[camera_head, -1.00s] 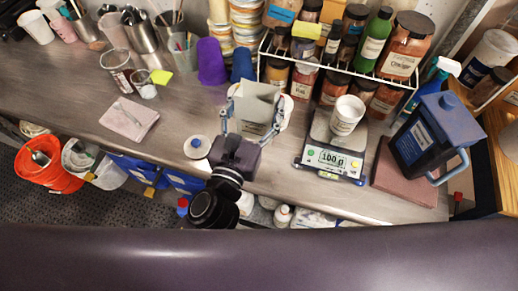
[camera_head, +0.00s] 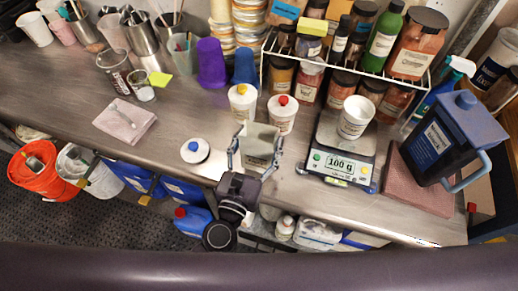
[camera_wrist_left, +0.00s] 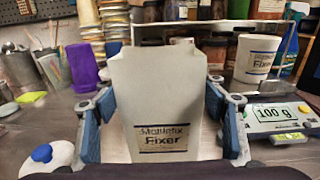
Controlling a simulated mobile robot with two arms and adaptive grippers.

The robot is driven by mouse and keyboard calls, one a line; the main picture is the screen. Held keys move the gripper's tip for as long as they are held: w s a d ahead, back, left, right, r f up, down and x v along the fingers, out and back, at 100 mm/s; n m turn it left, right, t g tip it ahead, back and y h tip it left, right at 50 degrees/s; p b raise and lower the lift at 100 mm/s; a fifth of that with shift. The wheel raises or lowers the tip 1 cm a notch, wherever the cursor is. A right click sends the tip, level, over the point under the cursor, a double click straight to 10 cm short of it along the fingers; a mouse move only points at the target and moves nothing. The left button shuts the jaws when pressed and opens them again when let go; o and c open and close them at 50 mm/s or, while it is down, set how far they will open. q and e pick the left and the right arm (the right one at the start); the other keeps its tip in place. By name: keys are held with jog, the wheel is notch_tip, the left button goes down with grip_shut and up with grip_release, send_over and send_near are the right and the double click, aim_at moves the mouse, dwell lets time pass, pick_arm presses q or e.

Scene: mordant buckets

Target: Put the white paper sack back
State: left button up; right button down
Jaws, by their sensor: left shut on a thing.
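The white paper sack (camera_head: 260,142) is a pale, open-topped packet with a dark-lettered label, upright near the counter's front edge. My left gripper (camera_head: 256,158) is shut on it, one finger on each side. In the left wrist view the sack (camera_wrist_left: 158,95) fills the middle and its label reads "Mordant Fixer". The left gripper's fingers (camera_wrist_left: 160,125) press its two sides. Its bottom is hidden, so I cannot tell whether it touches the counter. My right gripper is not in view.
Two white bottles, yellow-capped (camera_head: 242,103) and red-capped (camera_head: 282,115), stand just behind the sack. A scale (camera_head: 339,165) reading 100 g carries a white cup (camera_head: 355,118) to the right. A blue-capped white container (camera_head: 195,150) stands left. Counter between it and the pink cloth (camera_head: 125,120) is clear.

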pick_arm(q)
jog(key=shift+f, duration=1.2)
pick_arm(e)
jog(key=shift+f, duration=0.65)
pick_arm(q)
jog(key=shift+f+b, duration=0.25)
jog(key=shift+b, duration=0.3)
jog(key=o, duration=1.4)
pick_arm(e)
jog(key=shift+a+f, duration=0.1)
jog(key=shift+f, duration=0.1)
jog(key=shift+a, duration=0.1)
pick_arm(q)
jog(key=shift+r, duration=0.15)
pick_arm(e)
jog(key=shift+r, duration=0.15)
